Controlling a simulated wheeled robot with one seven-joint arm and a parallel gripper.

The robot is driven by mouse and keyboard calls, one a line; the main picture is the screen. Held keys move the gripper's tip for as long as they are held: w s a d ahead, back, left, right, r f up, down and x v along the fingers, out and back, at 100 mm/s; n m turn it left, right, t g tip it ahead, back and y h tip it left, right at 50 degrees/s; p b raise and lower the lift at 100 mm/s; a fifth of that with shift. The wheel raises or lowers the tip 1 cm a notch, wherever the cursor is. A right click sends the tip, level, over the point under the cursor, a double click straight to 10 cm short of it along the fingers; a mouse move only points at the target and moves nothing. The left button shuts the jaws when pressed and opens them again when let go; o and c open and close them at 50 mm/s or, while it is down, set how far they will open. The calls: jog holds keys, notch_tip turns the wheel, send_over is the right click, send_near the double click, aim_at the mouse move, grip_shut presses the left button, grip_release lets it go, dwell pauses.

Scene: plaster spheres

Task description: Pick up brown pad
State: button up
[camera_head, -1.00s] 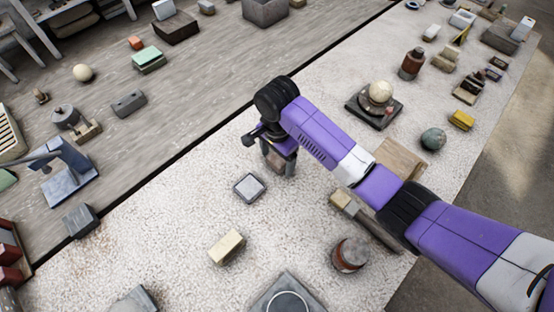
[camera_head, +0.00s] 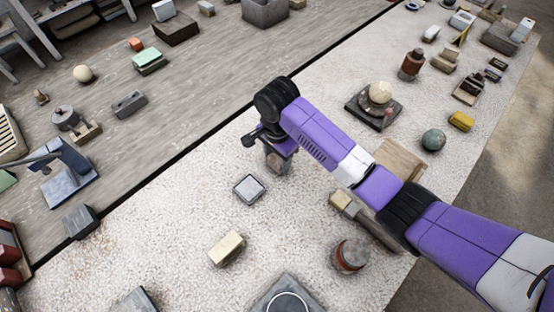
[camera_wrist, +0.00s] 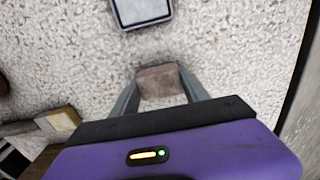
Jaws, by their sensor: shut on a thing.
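The brown pad (camera_wrist: 160,82) is a small brownish block between my two fingertips in the wrist view. My gripper (camera_wrist: 158,90) is shut on it, with a finger against each side. In the head view my gripper (camera_head: 276,163) points down over the speckled worktop, and a bit of the brown pad (camera_head: 274,161) shows between the fingers. The arm partly hides it there. I cannot tell whether the pad touches the worktop.
A grey square tile (camera_head: 248,189) lies just left of my gripper. A cream block (camera_head: 226,248) and a round rusty tin (camera_head: 350,255) stand nearer. A plaster sphere on a dark stand (camera_head: 372,112) is at the right. The speckled worktop (camera_head: 180,220) is bare around the tile.

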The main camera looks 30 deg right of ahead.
notch_tip(320, 180, up, 15)
jog(key=p, duration=0.4)
notch_tip(320, 180, up, 4)
jog(key=r, duration=0.1)
send_over(278, 158)
jog(key=shift+a+f, duration=0.2)
jog(key=shift+f, duration=0.05)
jog(key=o, duration=0.5)
jog(key=c, duration=0.7)
